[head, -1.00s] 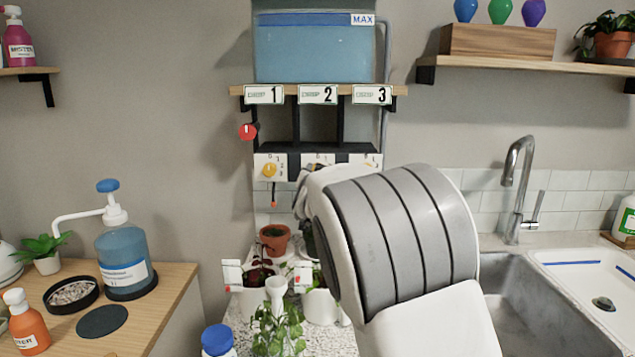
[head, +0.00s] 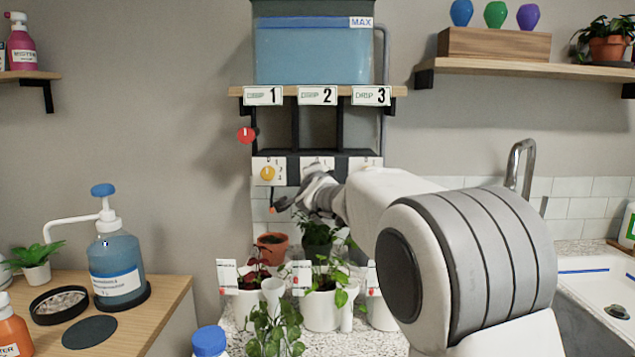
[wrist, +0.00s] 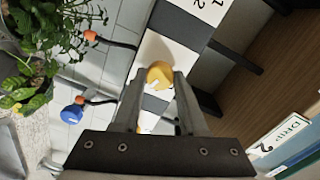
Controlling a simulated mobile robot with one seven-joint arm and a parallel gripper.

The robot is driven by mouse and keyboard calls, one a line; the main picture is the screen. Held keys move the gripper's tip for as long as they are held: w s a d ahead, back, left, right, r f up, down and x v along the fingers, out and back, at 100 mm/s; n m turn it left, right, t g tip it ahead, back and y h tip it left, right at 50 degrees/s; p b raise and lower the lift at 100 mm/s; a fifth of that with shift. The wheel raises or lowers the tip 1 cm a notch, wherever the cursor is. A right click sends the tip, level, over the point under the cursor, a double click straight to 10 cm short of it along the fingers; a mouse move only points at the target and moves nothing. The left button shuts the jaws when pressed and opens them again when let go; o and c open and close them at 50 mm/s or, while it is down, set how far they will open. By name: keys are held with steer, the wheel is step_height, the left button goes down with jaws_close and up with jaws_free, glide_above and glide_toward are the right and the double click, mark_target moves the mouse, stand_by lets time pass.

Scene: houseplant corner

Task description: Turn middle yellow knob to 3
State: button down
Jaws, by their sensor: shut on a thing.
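The middle yellow knob (wrist: 160,73) shows in the wrist view between the fingertips of my gripper (wrist: 162,80), which is shut on it. It sits on a white dial plate (wrist: 160,50); its setting cannot be read. In the head view my gripper (head: 318,182) is at the middle plate (head: 317,162), under the Drip 2 sign (head: 317,95), and hides the knob. The left yellow knob (head: 267,173) is on its own plate under the Drip 1 sign (head: 263,95). The right plate (head: 366,162) is partly visible; my arm hides its lower part.
A water tank (head: 313,50) stands on the shelf above the dials. A red valve (head: 246,135) sticks out at the left. Potted plants (head: 322,308) crowd the counter below my gripper.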

steer(key=shift+a+m, duration=0.1)
steer(key=shift+m, duration=0.4)
steer(key=shift+c, duration=2.2)
jaws_free()
steer(key=s, duration=1.7)
steer(key=shift+s+d+r, duration=0.25)
steer(key=shift+r, duration=0.05)
